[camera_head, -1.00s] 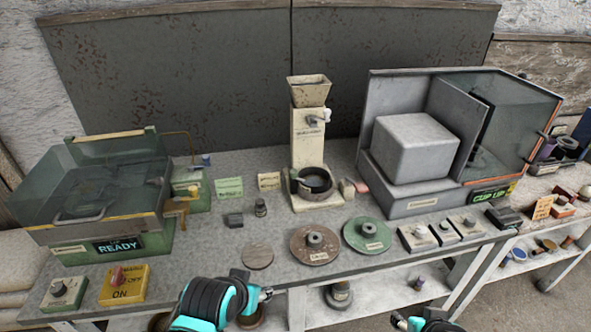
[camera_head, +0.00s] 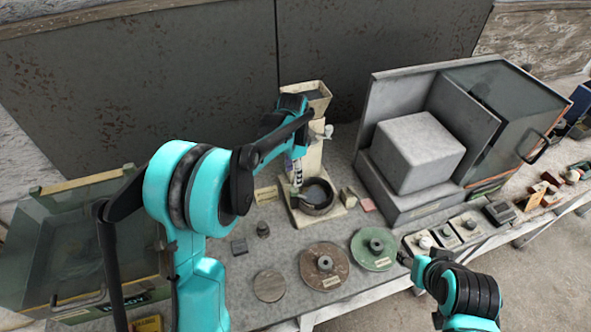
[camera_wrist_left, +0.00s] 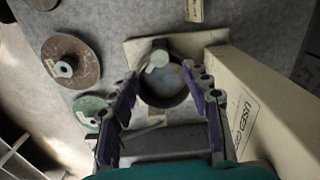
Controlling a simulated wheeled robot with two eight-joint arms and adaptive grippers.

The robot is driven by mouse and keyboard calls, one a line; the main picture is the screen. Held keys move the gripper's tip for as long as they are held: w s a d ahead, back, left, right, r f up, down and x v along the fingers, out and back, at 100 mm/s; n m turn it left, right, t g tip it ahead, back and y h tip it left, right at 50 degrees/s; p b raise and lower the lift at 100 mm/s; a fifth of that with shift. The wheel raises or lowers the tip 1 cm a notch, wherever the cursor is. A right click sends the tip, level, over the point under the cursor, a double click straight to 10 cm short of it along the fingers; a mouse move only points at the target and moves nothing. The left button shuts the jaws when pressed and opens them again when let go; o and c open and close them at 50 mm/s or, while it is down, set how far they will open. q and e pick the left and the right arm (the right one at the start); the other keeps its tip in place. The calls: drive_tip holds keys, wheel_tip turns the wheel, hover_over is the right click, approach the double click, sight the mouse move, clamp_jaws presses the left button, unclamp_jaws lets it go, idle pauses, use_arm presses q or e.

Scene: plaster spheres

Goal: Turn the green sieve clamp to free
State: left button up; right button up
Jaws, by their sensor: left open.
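A pale green clamp knob (camera_wrist_left: 158,58) shows in the left wrist view at the rim of the dark round sieve pan (camera_wrist_left: 165,90). In the head view the pan (camera_head: 325,205) stands on the base of the cream machine, and my left gripper (camera_head: 297,188) hides the clamp there. My left gripper (camera_wrist_left: 160,78) is open, with its two fingers apart on either side of the pan and the knob just beyond and between the tips. I cannot tell whether they touch. My right gripper (camera_head: 405,259) is low, close to the green disc; its jaws are unclear.
The cream machine (camera_head: 310,150) stands close beside my left gripper. A brown disc (camera_head: 313,278), a green disc (camera_head: 385,262) and a grey disc (camera_head: 269,286) lie along the front of the table. A grey cabinet (camera_head: 395,200) stands to the right.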

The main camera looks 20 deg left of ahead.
sight(294, 189)
use_arm(q)
drive_tip(key=shift+d+f, duration=0.15)
drive_tip(key=shift+f, duration=0.35)
wheel_tip(294, 189, down, 7)
drive_tip(key=shift+w+r+b, duration=0.1)
drive_tip(key=shift+b, duration=0.7)
clamp_jaws()
